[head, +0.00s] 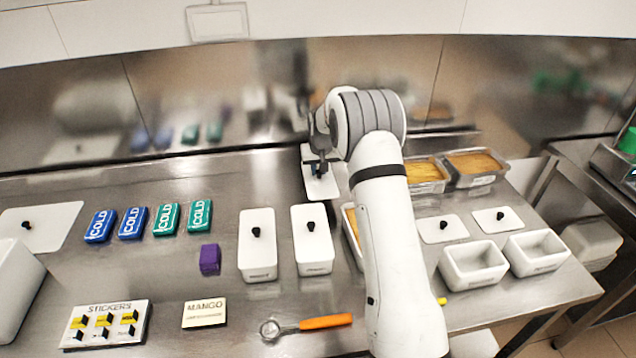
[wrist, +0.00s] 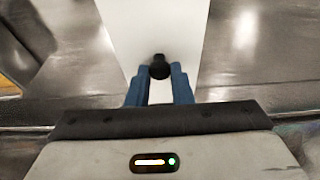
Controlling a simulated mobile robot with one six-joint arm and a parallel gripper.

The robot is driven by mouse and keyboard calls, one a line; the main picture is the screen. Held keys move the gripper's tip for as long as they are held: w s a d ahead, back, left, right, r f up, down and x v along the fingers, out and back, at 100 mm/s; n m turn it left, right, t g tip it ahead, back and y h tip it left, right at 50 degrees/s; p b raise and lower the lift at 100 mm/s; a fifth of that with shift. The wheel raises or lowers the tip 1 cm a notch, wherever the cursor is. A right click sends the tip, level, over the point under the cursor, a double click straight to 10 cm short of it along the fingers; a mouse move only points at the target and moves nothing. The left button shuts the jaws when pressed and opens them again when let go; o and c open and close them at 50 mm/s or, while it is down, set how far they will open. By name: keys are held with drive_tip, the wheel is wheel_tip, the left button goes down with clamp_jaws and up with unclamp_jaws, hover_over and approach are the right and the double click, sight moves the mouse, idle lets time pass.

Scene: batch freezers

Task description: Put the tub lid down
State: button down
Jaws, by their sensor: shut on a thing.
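The white tub lid (head: 322,188) is at the back of the steel counter, in front of the back wall. My gripper (head: 318,168) is shut on the lid's black knob. The wrist view shows the knob (wrist: 160,67) between the blue fingers of my gripper (wrist: 160,80), with the white lid (wrist: 152,28) stretching away beyond it. I cannot tell whether the lid touches the counter or hangs just above it. An open white tub with yellow content (head: 349,222) stands nearer, partly hidden by my arm.
Two lidded white tubs (head: 257,262) (head: 313,258) stand left of my arm. Blue and green COLD packs (head: 133,222) (head: 198,216) and a purple block (head: 210,259) lie further left. Two loose lids (head: 443,230) (head: 497,222), empty white tubs (head: 473,278) and yellow-filled pans (head: 425,185) are on the right.

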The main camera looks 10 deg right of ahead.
sight(320, 179)
wheel_tip(320, 179, down, 6)
drive_tip(key=shift+w+f+p, duration=0.1)
drive_tip(key=shift+f+p, duration=0.1)
drive_tip(key=shift+p, duration=0.6)
drive_tip(key=shift+r, duration=0.1)
drive_tip(key=c, duration=1.3)
unclamp_jaws()
